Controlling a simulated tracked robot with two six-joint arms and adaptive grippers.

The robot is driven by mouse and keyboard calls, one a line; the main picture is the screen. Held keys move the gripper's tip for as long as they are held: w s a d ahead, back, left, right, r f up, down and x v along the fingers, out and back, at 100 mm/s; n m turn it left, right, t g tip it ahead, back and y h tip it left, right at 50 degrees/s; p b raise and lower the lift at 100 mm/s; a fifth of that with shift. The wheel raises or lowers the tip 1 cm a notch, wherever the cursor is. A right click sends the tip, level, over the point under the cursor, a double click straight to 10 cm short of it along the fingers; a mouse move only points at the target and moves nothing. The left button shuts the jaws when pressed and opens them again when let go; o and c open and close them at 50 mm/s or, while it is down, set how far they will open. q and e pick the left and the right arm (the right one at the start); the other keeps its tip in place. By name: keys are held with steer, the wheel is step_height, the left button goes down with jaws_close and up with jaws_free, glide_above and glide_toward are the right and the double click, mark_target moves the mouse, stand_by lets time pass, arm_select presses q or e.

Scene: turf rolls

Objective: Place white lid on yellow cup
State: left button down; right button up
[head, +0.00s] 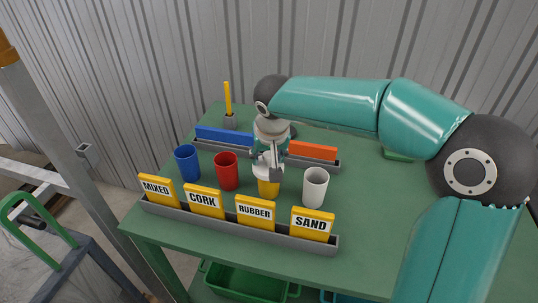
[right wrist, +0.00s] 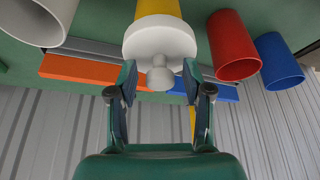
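The yellow cup (head: 268,188) stands on the green table between the red cup and the white cup, and my right gripper (head: 270,160) is right above it. In the right wrist view the white lid (right wrist: 160,38) sits against the mouth of the yellow cup (right wrist: 158,8), its round knob (right wrist: 160,76) facing my gripper. The fingers of my right gripper (right wrist: 160,82) are open, one on each side of the knob, with gaps between. In the head view the gripper hides most of the lid. My left gripper is not in view.
Close by stand the blue cup (head: 187,162), red cup (head: 227,172) and white cup (head: 315,187). Behind is a grey tray with a blue bar (head: 223,135) and an orange bar (head: 312,151). In front, a grey rack holds yellow label cards (head: 255,212). The table's right side looks mostly clear.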

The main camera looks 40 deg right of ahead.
steer(key=shift+r+p, duration=0.35)
steer(key=shift+p, duration=0.05)
steer(key=p+v, duration=0.1)
steer(key=v, duration=1.1)
steer(key=shift+r, duration=0.25)
